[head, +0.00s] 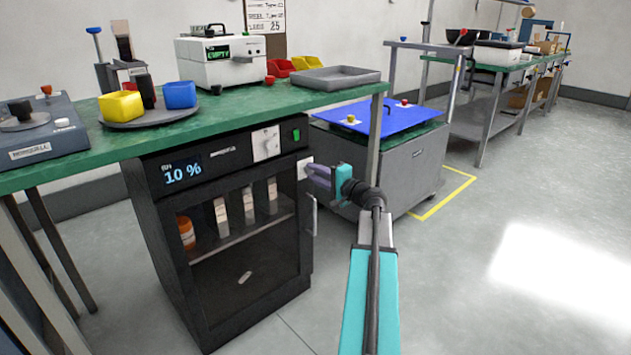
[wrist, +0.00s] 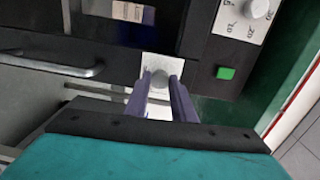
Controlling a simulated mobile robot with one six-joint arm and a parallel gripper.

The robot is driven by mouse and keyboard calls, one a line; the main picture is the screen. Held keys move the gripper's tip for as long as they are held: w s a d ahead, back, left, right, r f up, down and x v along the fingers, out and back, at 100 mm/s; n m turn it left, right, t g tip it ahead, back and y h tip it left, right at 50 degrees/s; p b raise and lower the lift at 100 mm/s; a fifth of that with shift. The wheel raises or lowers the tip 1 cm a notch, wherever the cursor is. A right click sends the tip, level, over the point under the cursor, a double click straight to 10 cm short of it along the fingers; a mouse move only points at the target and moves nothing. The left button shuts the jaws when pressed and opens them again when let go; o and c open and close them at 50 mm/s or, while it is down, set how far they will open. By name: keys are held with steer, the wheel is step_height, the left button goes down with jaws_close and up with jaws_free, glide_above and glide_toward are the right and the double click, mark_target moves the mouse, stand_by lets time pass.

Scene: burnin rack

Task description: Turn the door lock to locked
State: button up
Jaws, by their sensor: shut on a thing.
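The black cabinet (head: 190,318) under the green bench has a glass door with a metal handle, seen in the wrist view (wrist: 60,68). The door lock (wrist: 160,76) is a small grey round knob on a white plate near the door's edge. My gripper (wrist: 160,90) has its two purple fingers shut on the lock knob, one on each side. In the head view my gripper (head: 318,176) reaches the cabinet's upper right front edge and hides most of the lock. The lock's turn position cannot be made out.
A dial (head: 266,143) and a green button (wrist: 226,73) sit on the panel by the lock. The display (head: 183,172) reads 10 %. A grey chest with a blue lid (head: 385,121) stands right of the cabinet. The floor (head: 470,270) at the right is clear.

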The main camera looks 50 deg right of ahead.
steer(key=shift+f+n+b, duration=0.1)
steer(key=shift+n+b, duration=0.4)
steer(key=shift+n, duration=0.2)
steer(key=o, duration=1.1)
steer(key=shift+c, duration=0.2)
steer(key=shift+s, duration=0.1)
steer(key=s+a+p, duration=0.1)
steer(key=s+p, duration=0.3)
steer(key=s, duration=0.9)
steer(key=shift+s+r, duration=0.3)
steer(key=shift+r, duration=0.05)
